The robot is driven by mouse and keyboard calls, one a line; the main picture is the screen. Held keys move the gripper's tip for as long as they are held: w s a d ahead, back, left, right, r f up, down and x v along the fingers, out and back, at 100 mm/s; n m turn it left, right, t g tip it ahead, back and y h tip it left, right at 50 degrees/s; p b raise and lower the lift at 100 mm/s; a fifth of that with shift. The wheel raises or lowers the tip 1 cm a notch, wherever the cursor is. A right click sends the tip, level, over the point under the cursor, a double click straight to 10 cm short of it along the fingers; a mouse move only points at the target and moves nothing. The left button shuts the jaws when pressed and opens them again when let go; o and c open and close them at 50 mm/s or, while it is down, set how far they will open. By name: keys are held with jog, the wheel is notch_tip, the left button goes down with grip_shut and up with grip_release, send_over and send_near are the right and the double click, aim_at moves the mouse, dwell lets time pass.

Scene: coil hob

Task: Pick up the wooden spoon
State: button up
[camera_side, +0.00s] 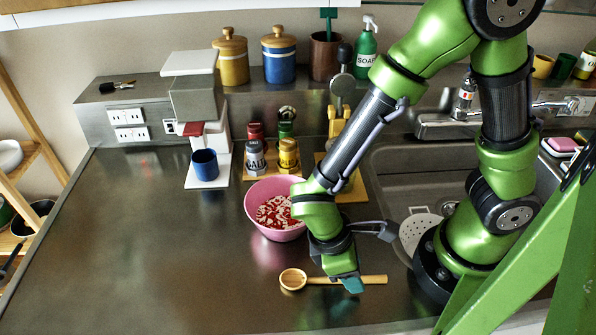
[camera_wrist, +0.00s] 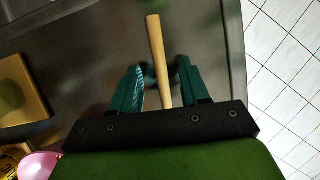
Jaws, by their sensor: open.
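The wooden spoon (camera_side: 320,280) lies flat on the dark metal counter near its front edge. Its round bowl is at the left and its handle runs to the right. My gripper (camera_side: 352,284) is low over the handle, with teal fingertips close to it. In the wrist view the spoon's handle (camera_wrist: 157,55) passes between the two spread teal fingers of my gripper (camera_wrist: 162,72), nearer the middle than either finger. I see space on both sides of the handle. The spoon's bowl is hidden by the gripper body in the wrist view.
A pink bowl (camera_side: 261,228) with red and white contents stands just behind the spoon. Spice jars (camera_side: 288,155), a blue cup (camera_side: 204,164) and a coffee machine are further back. The sink (camera_side: 395,165) lies to the right. The counter at the left is clear.

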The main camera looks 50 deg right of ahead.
jog(key=shift+s+d+f, duration=0.15)
jog(key=shift+f, duration=0.35)
grip_shut()
jog(key=shift+r, duration=0.1)
notch_tip(320, 180, up, 10)
dwell(0.4)
